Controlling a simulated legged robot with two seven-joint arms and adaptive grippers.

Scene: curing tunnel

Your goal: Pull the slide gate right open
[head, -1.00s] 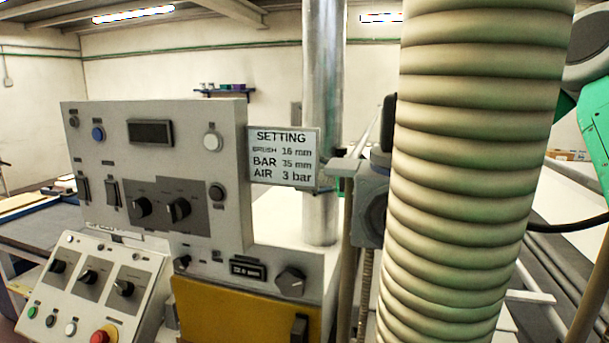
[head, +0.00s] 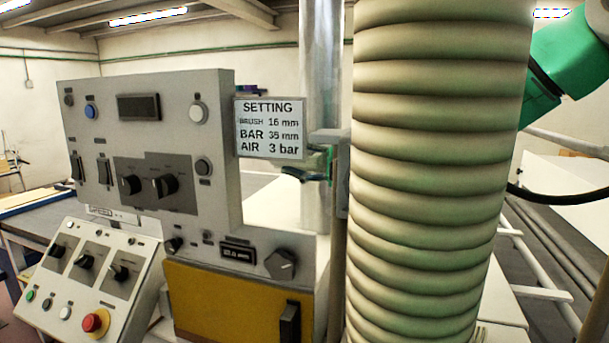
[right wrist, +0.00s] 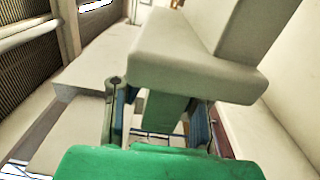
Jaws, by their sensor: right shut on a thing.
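In the right wrist view my right gripper (right wrist: 158,114) has its two fingers on either side of the narrow stem of a pale cream block (right wrist: 185,72), shut on it like a handle. The block's wide top overhangs the fingers. I take it as the slide gate's handle; how far the gate is open cannot be told. In the head view my green right arm (head: 575,55) runs in from the right behind the thick ribbed hose (head: 430,170), which hides most of the wrist and gripper. My left gripper is not in view.
A grey control panel (head: 215,130) with knobs stands at the left, above a yellow cover (head: 235,300). A sloped console (head: 75,290) has a red button. A setting sign (head: 270,128) hangs by a metal pole (head: 320,60). The hose fills the middle front.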

